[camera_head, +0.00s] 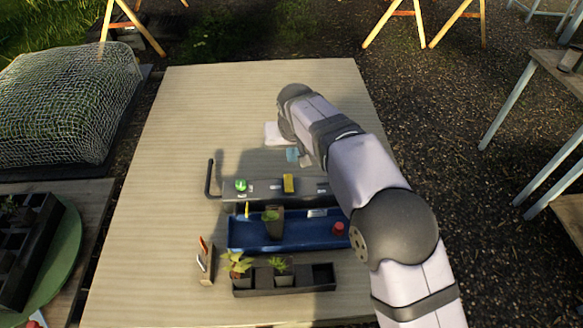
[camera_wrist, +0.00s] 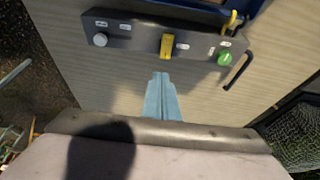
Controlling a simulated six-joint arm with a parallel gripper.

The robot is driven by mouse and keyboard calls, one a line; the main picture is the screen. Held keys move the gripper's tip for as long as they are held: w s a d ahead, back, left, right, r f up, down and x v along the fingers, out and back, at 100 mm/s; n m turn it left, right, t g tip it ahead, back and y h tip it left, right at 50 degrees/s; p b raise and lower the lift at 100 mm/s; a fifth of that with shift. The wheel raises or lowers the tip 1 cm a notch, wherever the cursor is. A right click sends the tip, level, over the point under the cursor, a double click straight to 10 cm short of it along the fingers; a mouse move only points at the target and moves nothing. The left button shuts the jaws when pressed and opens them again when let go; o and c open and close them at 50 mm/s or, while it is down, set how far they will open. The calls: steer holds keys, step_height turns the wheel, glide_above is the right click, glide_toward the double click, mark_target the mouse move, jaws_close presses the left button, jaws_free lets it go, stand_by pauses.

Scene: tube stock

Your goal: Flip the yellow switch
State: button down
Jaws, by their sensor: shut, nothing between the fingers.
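The yellow switch (camera_head: 288,183) sits in the middle of a grey control panel (camera_head: 262,190) on the wooden table. It also shows in the wrist view (camera_wrist: 167,45), upright on the panel face (camera_wrist: 135,36). My gripper (camera_wrist: 161,76) is shut and empty, its light blue fingers together. The fingertips are a short way from the switch and apart from it in the wrist view. In the head view my gripper (camera_head: 293,155) is just beyond the panel, partly hidden by my arm.
A green knob (camera_head: 240,185) and a white knob (camera_wrist: 100,40) flank the switch. A black handle (camera_head: 210,178) stands at the panel's left end. A blue tray (camera_head: 240,235) with a potted plant and a dark planter (camera_head: 302,290) lie nearer.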

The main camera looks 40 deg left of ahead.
mark_target(291, 176)
steer(key=p+x, duration=0.1)
steer(key=x, duration=0.4)
steer(key=p+x, duration=0.2)
steer(key=x, duration=0.3)
steer(key=shift+s+d+f, duration=0.15)
steer(key=shift+d+f, duration=0.05)
steer(key=shift+f, duration=0.15)
steer(key=shift+w+a+f+b, duration=0.2)
steer(key=shift+f+b, duration=0.4)
steer(key=shift+b, duration=0.4)
steer(key=shift+r+p, duration=0.2)
steer(key=shift+p, duration=0.1)
steer(key=shift+s+d+r, duration=0.1)
steer(key=shift+s+d, duration=0.05)
steer(key=shift+s+d+r+p, duration=0.1)
steer(key=shift+s+d+p, duration=0.2)
steer(key=shift+s+d, duration=0.1)
